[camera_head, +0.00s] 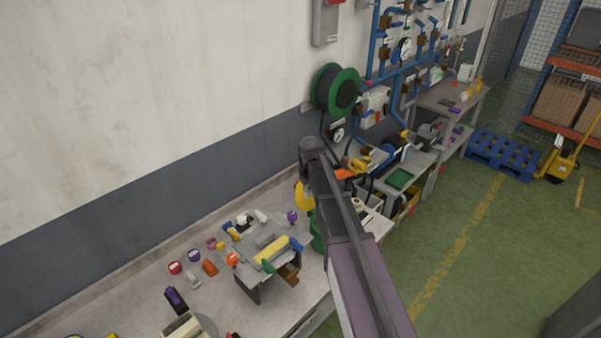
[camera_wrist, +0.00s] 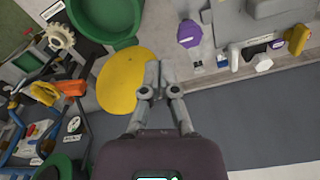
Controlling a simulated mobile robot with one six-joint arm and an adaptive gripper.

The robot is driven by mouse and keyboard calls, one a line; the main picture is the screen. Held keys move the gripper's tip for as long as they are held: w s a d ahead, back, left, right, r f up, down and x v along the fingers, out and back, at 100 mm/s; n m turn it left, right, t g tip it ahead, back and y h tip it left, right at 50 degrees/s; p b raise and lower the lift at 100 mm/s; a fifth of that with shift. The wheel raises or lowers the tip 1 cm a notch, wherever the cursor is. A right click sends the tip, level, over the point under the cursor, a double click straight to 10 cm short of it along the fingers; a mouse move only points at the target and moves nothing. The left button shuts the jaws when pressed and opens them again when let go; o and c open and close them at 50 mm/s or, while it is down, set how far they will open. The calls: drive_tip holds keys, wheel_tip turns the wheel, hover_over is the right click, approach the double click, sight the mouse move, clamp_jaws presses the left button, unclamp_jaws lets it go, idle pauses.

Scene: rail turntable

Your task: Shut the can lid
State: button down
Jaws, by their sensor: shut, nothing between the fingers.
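The green can (camera_wrist: 108,36) shows at the top of the wrist view, its round mouth open. Its yellow lid (camera_wrist: 122,82) stands open beside the can's rim. In the head view the lid (camera_head: 303,197) and the can (camera_head: 317,238) show at the left of my arm, which hides part of both. My gripper (camera_wrist: 159,68) is shut and empty, with its fingertips at the lid's right edge in the wrist view. I cannot tell whether they touch the lid. The gripper's fingers cannot be made out in the head view.
The workbench (camera_head: 130,285) runs along the wall. A small grey stand (camera_head: 262,243) and several loose coloured items lie on it left of the can. A green hose reel (camera_head: 336,89) and blue pipework (camera_head: 398,70) are on the wall behind.

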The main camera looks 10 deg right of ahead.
drive_tip(key=w+a+n, duration=0.1)
drive_tip(key=w+n, duration=0.2)
drive_tip(key=w, duration=2)
drive_tip(key=shift+w+n, duration=0.35)
drive_tip(key=shift+n, duration=0.05)
drive_tip(key=shift+f, duration=0.15)
wheel_tip(320, 180, down, 9)
drive_tip(key=s+d+b, duration=0.1)
drive_tip(key=s+b, duration=0.1)
drive_tip(key=b, duration=0.7)
drive_tip(key=shift+s+d, duration=0.25)
drive_tip(key=shift+d, duration=0.1)
drive_tip(key=shift+s+a+r, duration=0.1)
drive_tip(key=shift+a+r, duration=0.05)
drive_tip(key=shift+r, duration=0.1)
